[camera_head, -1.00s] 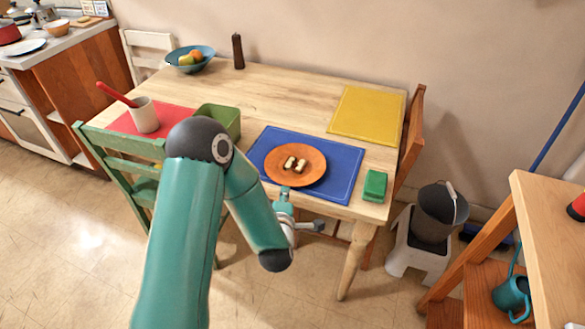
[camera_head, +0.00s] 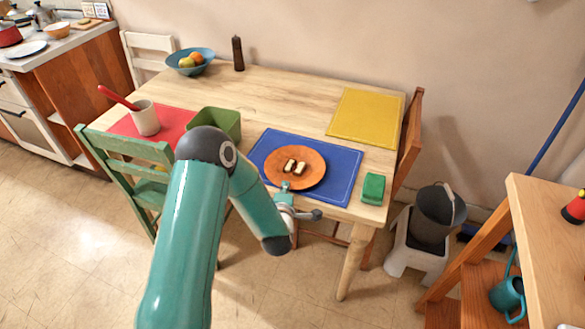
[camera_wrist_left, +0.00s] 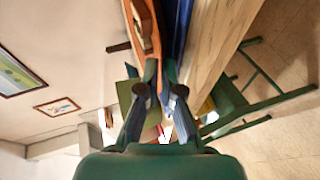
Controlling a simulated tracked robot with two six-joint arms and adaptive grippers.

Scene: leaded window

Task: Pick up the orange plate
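The orange plate (camera_head: 309,178) lies on the blue place mat (camera_head: 341,184) on the table, with small brown-and-pale food pieces (camera_head: 294,167) on it. My left gripper (camera_head: 286,186) is at the plate's near rim, low over the mat's front edge. In the left wrist view the plate (camera_wrist_left: 148,30) shows nearly edge-on just beyond the fingertips (camera_wrist_left: 160,68). The fingers are apart, one on each side of the rim's line; whether they touch it is hard to see. My right gripper is not in view.
A green block (camera_head: 373,189) stands right of the mat. A green bin (camera_head: 220,121) and a white cup (camera_head: 146,118) with a red utensil stand to the left. A green chair (camera_head: 125,170) is at the table's front left. The yellow mat (camera_head: 366,112) is bare.

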